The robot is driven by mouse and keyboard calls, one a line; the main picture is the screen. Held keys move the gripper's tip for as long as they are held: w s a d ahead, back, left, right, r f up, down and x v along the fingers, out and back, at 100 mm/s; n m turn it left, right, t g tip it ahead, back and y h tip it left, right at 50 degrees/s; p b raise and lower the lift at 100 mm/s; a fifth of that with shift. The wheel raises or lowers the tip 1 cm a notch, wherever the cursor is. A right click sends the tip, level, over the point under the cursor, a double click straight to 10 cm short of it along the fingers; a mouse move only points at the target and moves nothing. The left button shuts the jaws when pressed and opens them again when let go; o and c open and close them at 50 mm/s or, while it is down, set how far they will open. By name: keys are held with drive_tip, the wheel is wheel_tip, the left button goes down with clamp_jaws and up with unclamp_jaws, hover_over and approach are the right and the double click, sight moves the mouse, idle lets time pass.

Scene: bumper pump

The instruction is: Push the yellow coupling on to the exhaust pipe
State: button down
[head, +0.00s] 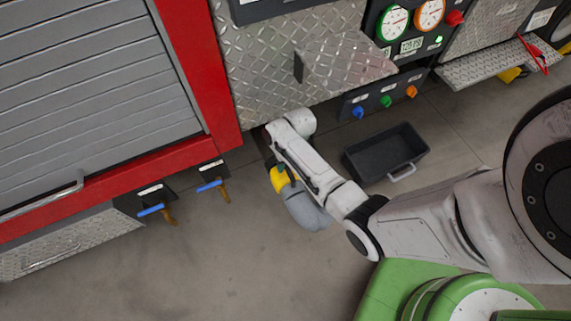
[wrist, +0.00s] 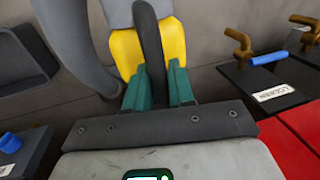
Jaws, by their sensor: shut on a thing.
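The yellow coupling (head: 277,182) sits at the end of a thick grey hose (head: 307,213), low beside the truck and partly behind my arm. In the wrist view the coupling (wrist: 175,45) is just ahead of my gripper (wrist: 157,78), with a dark handle (wrist: 147,35) arching in front of it. My gripper's green fingers are shut on this handle, one on each side. The grey hose (wrist: 72,40) curves down at the left of the wrist view. I cannot make out the exhaust pipe in either view.
Blue-handled brass valves (head: 212,185) stick out of the truck's side left of the coupling; one (wrist: 268,58) shows at the right of the wrist view. A black tray (head: 385,153) lies on the floor right of my arm. A diamond-plate step (head: 345,62) juts out above. Floor below is clear.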

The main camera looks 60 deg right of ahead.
drive_tip(key=shift+w+d, duration=0.15)
drive_tip(key=shift+w, duration=0.1)
drive_tip(key=c, duration=0.9)
unclamp_jaws()
drive_tip(key=shift+s, duration=0.1)
drive_tip(key=r, duration=0.2)
drive_tip(key=r+p, duration=0.1)
drive_tip(key=r, duration=0.2)
drive_tip(key=d+r+p, duration=0.1)
drive_tip(key=r, duration=0.1)
drive_tip(key=shift+s+d+r, duration=0.1)
drive_tip(key=shift+s+r, duration=0.1)
drive_tip(key=shift+s, duration=0.15)
drive_tip(key=s+a+r+n+p, duration=0.3)
drive_tip(key=s+a+r+p, duration=0.15)
drive_tip(key=a+r, duration=0.4)
drive_tip(key=s+a+r+n+p, duration=0.1)
drive_tip(key=s+r+p, duration=0.1)
drive_tip(key=s+r, duration=0.1)
drive_tip(key=s+a+r+n+h+p, duration=0.1)
drive_tip(key=s+a+r, duration=0.1)
drive_tip(key=r, duration=0.4)
drive_tip(key=s+a+r+n+h+p, duration=0.1)
drive_tip(key=s+a+r+p, duration=0.1)
drive_tip(key=s+r, duration=0.2)
drive_tip(key=shift+s+r+p, duration=0.3)
drive_tip(key=shift+s, duration=0.05)
